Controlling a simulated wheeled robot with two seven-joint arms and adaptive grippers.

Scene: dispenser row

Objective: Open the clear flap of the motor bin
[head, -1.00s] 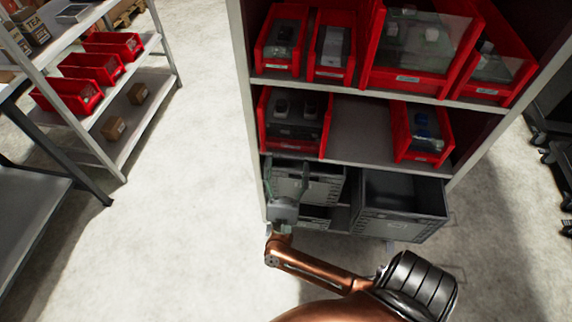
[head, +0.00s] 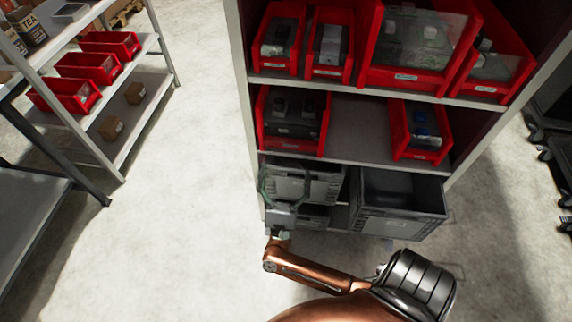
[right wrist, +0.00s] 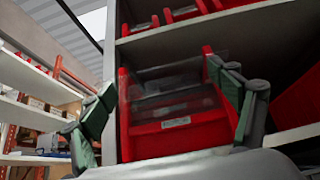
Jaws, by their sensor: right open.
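A red bin (head: 291,140) stands at the left end of the middle shelf, with dark parts inside behind a clear flap (head: 290,112). I take it for the motor bin, but its label is too small to read. My right gripper (head: 286,182) is below it, in front of the grey crates. In the right wrist view the red bin (right wrist: 180,140) and its clear flap (right wrist: 172,105) appear between the fingers of my open, empty right gripper (right wrist: 168,105). The flap looks down over the opening. No contact is visible. My left gripper is out of view.
More red bins with clear flaps fill the upper shelf, and another red bin (head: 422,150) stands right on the middle shelf. A grey crate (head: 400,222) sits on the lowest level. A side rack (head: 150,95) stands left. The floor between is clear.

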